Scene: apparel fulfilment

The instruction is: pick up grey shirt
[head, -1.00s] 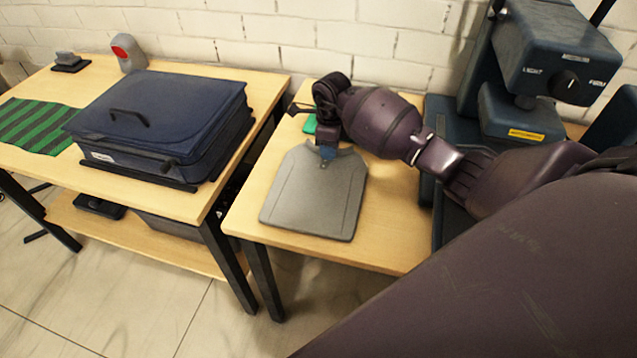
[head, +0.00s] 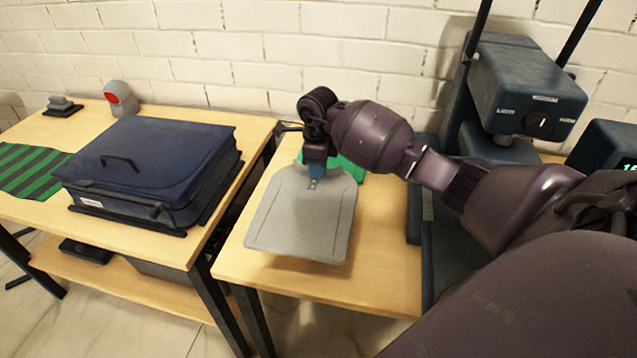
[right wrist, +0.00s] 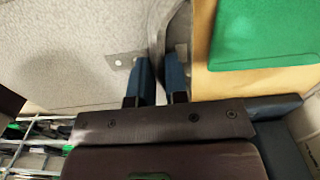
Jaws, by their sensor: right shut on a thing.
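The grey shirt (head: 303,222) is a flat, folded grey piece above the right-hand wooden table in the head view. It looks lifted a little off the tabletop. My right gripper (head: 315,172) is shut on the shirt's far edge, near the collar. In the right wrist view the two blue fingertips (right wrist: 161,78) pinch the grey cloth (right wrist: 75,50) at its edge. My left gripper is in neither view.
A green item (head: 345,167) lies on the right table (head: 385,270) behind the shirt. A dark blue case (head: 150,165) and a striped green cloth (head: 25,170) lie on the left table. A dark machine (head: 525,95) stands at the right.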

